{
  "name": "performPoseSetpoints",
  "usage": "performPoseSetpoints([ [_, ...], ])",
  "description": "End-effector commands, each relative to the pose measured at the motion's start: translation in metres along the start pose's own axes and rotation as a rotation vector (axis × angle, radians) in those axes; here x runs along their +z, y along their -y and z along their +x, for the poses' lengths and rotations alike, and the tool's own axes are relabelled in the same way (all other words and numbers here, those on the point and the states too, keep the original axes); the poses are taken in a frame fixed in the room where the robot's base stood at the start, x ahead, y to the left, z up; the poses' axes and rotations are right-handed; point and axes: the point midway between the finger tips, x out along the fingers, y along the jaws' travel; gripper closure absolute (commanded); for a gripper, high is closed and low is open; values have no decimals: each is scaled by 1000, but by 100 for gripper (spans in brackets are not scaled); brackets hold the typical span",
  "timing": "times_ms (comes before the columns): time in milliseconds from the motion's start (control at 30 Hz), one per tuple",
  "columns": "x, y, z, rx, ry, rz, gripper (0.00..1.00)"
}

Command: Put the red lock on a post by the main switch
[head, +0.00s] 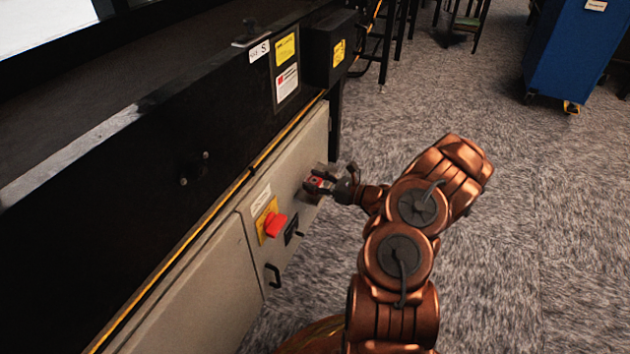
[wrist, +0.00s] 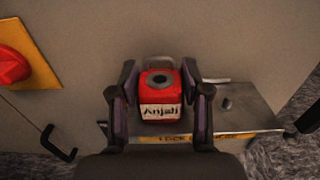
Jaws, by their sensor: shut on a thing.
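The red lock (wrist: 160,92) is between the fingers of my gripper (wrist: 160,110) in the wrist view. It has a label reading "Anjali" and a dark round opening on top, with a grey shackle behind. In the head view my gripper (head: 328,184) holds the lock (head: 317,182) close to the grey cabinet front. The red main switch (head: 274,224) sits on a yellow plate (head: 263,214), left of the gripper. Whether the lock touches a post is hidden.
The grey cabinet (head: 200,290) runs under the black machine side (head: 130,170). A blue bin (head: 575,50) stands far right. The carpet between is clear.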

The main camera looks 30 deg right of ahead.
Motion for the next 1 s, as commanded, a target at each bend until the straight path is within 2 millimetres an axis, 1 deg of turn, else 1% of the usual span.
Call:
performPoseSetpoints([
  [67, -1, 0, 0, 0, -1, 0, 93],
  [100, -1, 0, 0, 0, -2, 0, 52],
  [367, -1, 0, 0, -1, -1, 0, 25],
  [400, -1, 0, 0, -1, -1, 0, 24],
  [667, -1, 0, 0, -1, -1, 0, 24],
  [767, -1, 1, -4, -2, -1, 0, 24],
  [867, 0, 1, -14, -4, -1, 0, 24],
  [1000, 0, 2, -38, -7, -1, -1, 24],
])
